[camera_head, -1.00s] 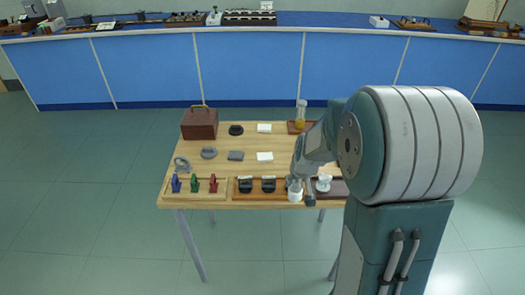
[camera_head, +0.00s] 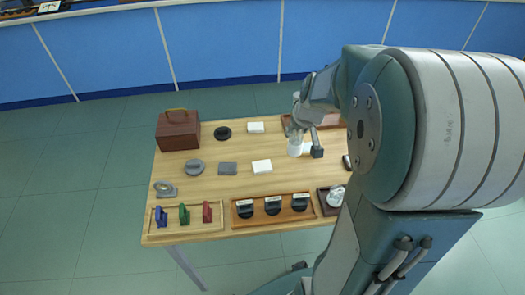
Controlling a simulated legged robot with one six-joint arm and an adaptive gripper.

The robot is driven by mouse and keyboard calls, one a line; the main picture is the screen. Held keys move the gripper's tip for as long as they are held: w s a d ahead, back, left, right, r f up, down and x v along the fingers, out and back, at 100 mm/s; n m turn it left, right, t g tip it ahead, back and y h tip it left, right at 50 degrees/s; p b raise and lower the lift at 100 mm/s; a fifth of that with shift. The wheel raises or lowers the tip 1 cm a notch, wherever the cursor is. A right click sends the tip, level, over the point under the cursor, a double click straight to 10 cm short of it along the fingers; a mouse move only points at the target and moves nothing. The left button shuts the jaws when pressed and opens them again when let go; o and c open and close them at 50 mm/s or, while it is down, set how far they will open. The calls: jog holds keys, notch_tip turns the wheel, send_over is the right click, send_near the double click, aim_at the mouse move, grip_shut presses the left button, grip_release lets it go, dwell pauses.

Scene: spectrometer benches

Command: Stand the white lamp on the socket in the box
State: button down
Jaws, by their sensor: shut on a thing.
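My gripper (camera_head: 305,143) is above the right part of the wooden table and is shut on a small white cylinder (camera_head: 294,149), which looks like the white lamp. It appears upright; its height above the table is hard to judge. A brown box (camera_head: 178,133) with a handle on top stands at the table's back left, well to the left of my gripper. It looks closed, and no socket shows in it. Another white rounded thing (camera_head: 336,196) sits on a small dark tray (camera_head: 324,208) at the front right, partly behind my arm.
A tray (camera_head: 260,220) with several black labelled pieces lies at the front. Left of it is a tray (camera_head: 165,229) with blue, green and red pieces. Grey and black discs, a grey block and white pads (camera_head: 262,166) lie mid-table. My arm hides the table's right side.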

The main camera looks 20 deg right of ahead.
jog(key=shift+w+a+f, duration=1.05)
jog(key=shift+w+f, duration=1)
jog(key=shift+f, duration=0.1)
jog(key=shift+w+a+f, duration=1)
jog(key=shift+w+f, duration=1)
jog(key=shift+f, duration=0.15)
jog(key=shift+w+a+f, duration=1.05)
jog(key=shift+w+f, duration=1)
jog(key=shift+f, duration=0.1)
jog(key=shift+c, duration=0.6)
grip_release()
jog(key=shift+f, duration=0.1)
